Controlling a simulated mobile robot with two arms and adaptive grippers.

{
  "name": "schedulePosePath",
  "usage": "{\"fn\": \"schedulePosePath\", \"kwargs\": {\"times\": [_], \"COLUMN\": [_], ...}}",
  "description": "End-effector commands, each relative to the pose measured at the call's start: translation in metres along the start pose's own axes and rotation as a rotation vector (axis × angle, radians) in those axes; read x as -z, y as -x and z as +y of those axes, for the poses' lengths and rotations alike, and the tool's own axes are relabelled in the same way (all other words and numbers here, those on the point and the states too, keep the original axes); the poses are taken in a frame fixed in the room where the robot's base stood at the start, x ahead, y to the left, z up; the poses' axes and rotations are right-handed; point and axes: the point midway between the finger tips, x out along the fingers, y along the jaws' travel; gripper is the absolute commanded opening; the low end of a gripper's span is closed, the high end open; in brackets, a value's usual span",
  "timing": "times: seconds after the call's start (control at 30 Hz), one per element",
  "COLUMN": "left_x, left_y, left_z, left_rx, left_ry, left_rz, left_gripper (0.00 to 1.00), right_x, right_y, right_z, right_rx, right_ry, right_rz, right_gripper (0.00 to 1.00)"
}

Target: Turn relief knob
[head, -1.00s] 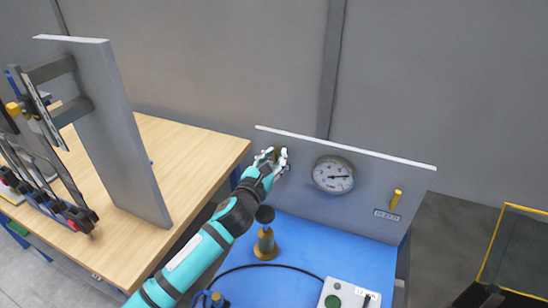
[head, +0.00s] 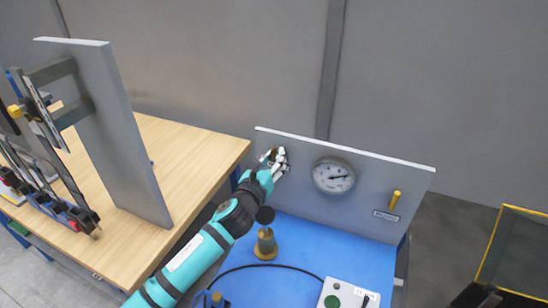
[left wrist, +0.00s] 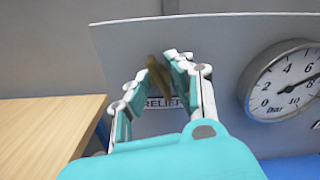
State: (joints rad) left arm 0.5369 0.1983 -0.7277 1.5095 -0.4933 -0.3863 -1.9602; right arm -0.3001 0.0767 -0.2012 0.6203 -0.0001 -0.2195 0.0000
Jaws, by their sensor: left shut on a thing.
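The brass relief knob (left wrist: 158,75) sits on the grey upright panel (left wrist: 222,55), above a label reading RELIEF (left wrist: 163,103). My left gripper (left wrist: 155,85) is shut on the knob, with fingers on both sides of it. In the head view my left gripper (head: 277,158) is at the panel's left end and mostly hides the knob. My right gripper cannot be made out.
A round dial gauge (head: 333,175) is on the panel right of my gripper, and a yellow handle (head: 395,199) is further right. A brass fitting (head: 265,244) and a control box (head: 347,294) stand on the blue bench (head: 300,245). A wooden table (head: 190,150) is left.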

Motion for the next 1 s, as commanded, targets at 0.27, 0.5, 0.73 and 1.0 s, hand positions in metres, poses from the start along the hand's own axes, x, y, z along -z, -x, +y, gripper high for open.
{"fn": "schedulePosePath", "kwargs": {"times": [0.27,0.5,0.73,1.0], "left_x": [0.0003,0.0005,0.0006,0.0005], "left_y": [0.0002,0.0001,0.0001,0.0001], "left_z": [-0.0002,-0.0003,-0.0003,-0.0003], "left_rx": [0.000,0.000,0.000,0.000], "left_ry": [0.160,0.227,0.240,0.238], "left_rz": [0.001,0.001,0.001,0.001], "left_gripper": [0.00,0.00,0.00,0.25], "right_x": [0.0003,-0.0001,-0.0002,-0.0002], "right_y": [0.0023,0.0028,0.0029,0.0028], "right_z": [0.0017,0.0042,0.0047,0.0046], "right_rx": [-0.002,-0.005,-0.006,-0.006], "right_ry": [0.000,0.001,0.000,0.000], "right_rz": [0.000,-0.001,-0.001,-0.001], "right_gripper": [0.00,0.00,0.00,0.00]}}
